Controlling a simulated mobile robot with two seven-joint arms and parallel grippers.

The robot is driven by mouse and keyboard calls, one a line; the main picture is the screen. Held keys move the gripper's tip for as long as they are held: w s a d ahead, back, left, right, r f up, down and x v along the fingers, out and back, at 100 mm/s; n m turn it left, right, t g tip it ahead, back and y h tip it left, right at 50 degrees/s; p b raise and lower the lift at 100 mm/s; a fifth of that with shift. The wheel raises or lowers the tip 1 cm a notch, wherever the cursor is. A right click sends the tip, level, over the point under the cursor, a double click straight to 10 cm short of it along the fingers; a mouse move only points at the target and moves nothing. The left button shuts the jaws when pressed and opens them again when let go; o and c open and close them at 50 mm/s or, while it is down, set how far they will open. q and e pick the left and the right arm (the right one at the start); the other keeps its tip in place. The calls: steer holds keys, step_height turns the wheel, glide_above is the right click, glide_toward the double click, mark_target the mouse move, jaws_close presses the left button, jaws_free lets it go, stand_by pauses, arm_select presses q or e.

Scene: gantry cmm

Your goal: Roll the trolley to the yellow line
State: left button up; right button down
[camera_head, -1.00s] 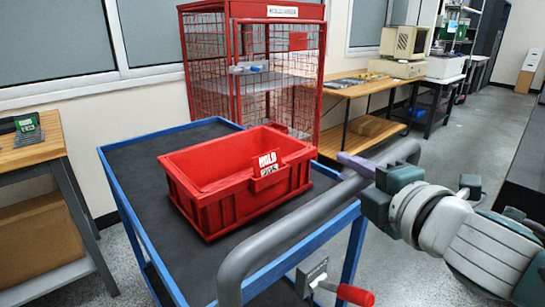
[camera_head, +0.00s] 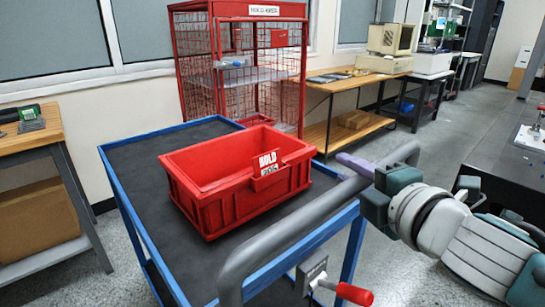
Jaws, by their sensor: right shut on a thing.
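The trolley (camera_head: 130,171) has a blue frame and a dark top, and stands right in front of me. Its grey push handle (camera_head: 285,235) runs along the near side. A red bin (camera_head: 210,205) with a HOLD label sits on the trolley top. My right gripper (camera_head: 357,168) is shut on the handle near its right end. A red-tipped lever (camera_head: 345,291) sticks out below the handle. My left gripper is not in view. No yellow line shows in this view.
A red mesh cage (camera_head: 245,75) stands beyond the trolley by the wall. A wooden bench (camera_head: 25,140) is at the left, another bench (camera_head: 345,85) at the back. A dark table (camera_head: 500,150) is at the right. Grey floor (camera_head: 440,135) lies open between.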

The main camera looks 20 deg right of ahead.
steer(key=c, duration=0.6)
jaws_free()
steer(key=shift+s, duration=0.1)
steer(key=s, duration=0.3)
steer(key=s+r, duration=0.1)
steer(key=s, duration=0.4)
steer(key=shift+s+a+r, duration=0.25)
steer(key=shift+s, duration=0.05)
steer(key=shift+s+r, duration=0.15)
steer(key=shift+s, duration=0.3)
